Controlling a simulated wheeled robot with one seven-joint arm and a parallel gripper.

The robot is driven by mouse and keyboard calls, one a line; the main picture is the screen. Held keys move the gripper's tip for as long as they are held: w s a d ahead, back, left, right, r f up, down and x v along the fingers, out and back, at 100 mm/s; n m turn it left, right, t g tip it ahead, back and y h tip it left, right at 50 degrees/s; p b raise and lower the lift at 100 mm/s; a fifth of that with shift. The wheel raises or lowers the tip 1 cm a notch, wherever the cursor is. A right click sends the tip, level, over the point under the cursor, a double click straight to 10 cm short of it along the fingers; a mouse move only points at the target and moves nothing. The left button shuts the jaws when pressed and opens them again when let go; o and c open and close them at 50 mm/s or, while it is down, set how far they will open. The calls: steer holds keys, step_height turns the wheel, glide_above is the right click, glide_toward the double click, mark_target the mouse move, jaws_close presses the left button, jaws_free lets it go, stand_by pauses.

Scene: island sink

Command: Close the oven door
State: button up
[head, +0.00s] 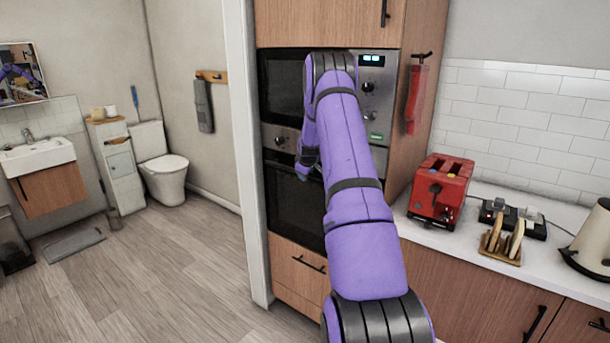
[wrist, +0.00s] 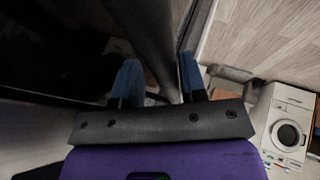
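The built-in oven shows in the head view behind my arm, as two stacked black-glass units in a wooden cabinet. The lower door (head: 290,208) and the upper door (head: 283,85) both look about flush with the front, though my arm covers much of them. In the wrist view a large dark panel (wrist: 60,45), seemingly the oven front, fills the left side close by. My gripper (wrist: 158,68) has its two blue fingers apart with nothing seen held between them.
A white door frame (head: 243,150) stands left of the oven. A counter (head: 540,250) at right holds a red toaster (head: 440,189), a toast rack (head: 500,242) and a kettle (head: 590,240). A white washing machine (wrist: 288,125) shows in the wrist view.

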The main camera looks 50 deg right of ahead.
steer(key=shift+s, duration=0.2)
steer(key=v, duration=1)
steer(key=shift+r, duration=0.35)
steer(key=shift+a, duration=0.15)
